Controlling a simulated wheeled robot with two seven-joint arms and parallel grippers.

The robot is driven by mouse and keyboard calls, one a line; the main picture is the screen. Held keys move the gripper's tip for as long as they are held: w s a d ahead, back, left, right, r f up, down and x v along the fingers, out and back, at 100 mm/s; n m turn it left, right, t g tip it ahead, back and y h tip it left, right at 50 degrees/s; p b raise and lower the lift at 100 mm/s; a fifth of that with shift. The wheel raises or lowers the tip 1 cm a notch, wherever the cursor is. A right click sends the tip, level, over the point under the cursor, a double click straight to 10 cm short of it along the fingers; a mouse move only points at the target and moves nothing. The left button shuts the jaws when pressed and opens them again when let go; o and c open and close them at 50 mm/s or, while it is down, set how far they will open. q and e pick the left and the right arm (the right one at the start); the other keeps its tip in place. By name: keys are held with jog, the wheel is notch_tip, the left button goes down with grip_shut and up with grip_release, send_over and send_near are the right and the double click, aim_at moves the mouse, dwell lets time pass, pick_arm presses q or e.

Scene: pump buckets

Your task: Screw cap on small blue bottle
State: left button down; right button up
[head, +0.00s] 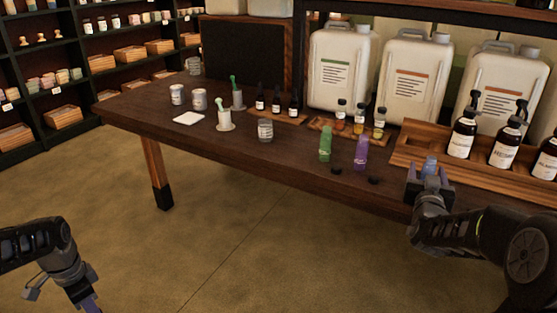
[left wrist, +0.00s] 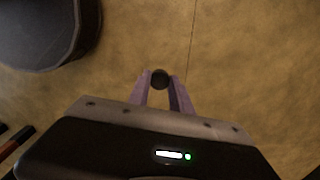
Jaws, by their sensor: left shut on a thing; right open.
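The small blue bottle (head: 429,164) stands near the table's front edge at the right. My right gripper (head: 428,176) is around it, with its open fingers on either side; whether they touch it I cannot tell. My left gripper (left wrist: 160,88) is shut on a small round black cap (left wrist: 160,78), above the floor. In the head view the left gripper (head: 90,303) is at the bottom left, cut off by the frame, far from the blue bottle. The blue bottle's top is small and partly unclear.
A green bottle (head: 325,144) and a purple bottle (head: 361,152) stand left of the blue one. Two black caps (head: 337,170) (head: 373,181) lie before them. A wooden tray (head: 400,160) with pump bottles (head: 463,137) is behind. Floor between my arms is clear.

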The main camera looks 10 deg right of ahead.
jog(key=shift+x, duration=1)
jog(key=shift+c, duration=0.5)
grip_shut()
